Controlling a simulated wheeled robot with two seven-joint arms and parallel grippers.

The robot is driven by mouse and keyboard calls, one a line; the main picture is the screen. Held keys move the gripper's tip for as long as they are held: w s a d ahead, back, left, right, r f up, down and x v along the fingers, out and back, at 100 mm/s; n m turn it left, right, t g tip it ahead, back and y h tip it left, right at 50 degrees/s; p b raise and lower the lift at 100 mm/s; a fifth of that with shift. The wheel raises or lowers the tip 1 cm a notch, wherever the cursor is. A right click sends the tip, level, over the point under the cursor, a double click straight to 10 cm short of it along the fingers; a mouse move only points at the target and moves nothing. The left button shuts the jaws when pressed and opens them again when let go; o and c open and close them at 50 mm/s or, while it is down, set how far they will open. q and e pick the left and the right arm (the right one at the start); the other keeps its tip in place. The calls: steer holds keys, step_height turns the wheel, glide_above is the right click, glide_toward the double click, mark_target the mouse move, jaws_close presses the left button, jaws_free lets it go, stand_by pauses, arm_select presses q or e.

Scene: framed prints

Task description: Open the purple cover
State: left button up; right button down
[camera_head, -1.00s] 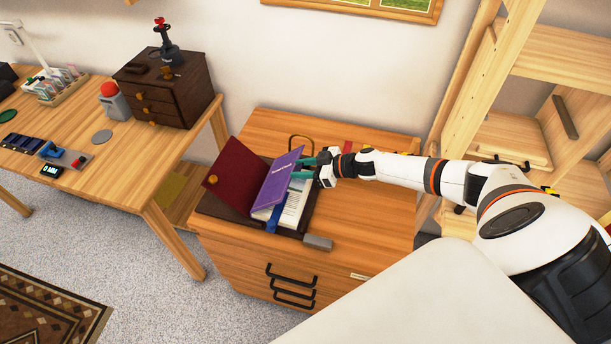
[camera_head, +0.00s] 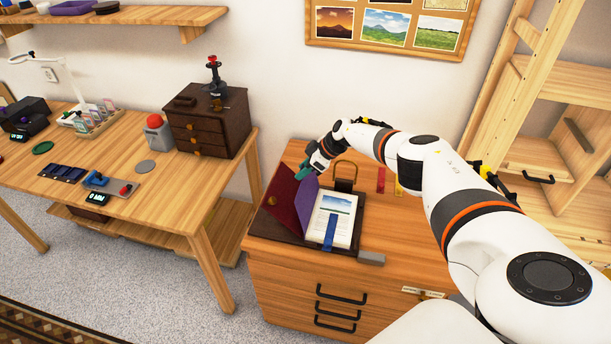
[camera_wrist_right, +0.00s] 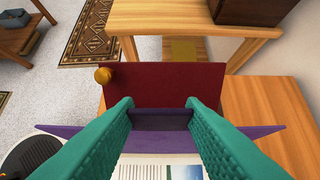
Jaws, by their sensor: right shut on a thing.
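The purple cover (camera_head: 307,203) stands swung up on the left side of the book, close to the dark red cover (camera_head: 281,196), with the page (camera_head: 336,212) bare to its right. My right gripper (camera_head: 304,173) is at the purple cover's far upper edge and is shut on it. In the right wrist view, the purple cover (camera_wrist_right: 262,131) runs across between the teal fingers (camera_wrist_right: 160,110), and the red cover (camera_wrist_right: 185,82) with its gold knob (camera_wrist_right: 103,75) stands beyond it. A blue ribbon (camera_head: 331,231) lies on the page. My left gripper is not in view.
The book lies on a wooden drawer cabinet (camera_head: 290,262). A brass-coloured loop (camera_head: 346,172) stands behind the page, and a grey block (camera_head: 371,258) sits at the front. A table (camera_head: 150,195) with a dark small chest (camera_head: 208,128) stands to the left.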

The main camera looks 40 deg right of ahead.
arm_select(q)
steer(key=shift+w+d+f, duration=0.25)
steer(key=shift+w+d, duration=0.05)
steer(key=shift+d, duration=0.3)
arm_select(e)
steer(key=shift+w+a+f+g+h, duration=0.2)
steer(key=shift+w+a+g+h, duration=0.15)
steer(key=shift+w, duration=0.2)
steer(key=shift+w+a+f+g+h, duration=0.15)
steer(key=shift+w+a+g+h, duration=0.15)
steer(key=shift+w, duration=0.2)
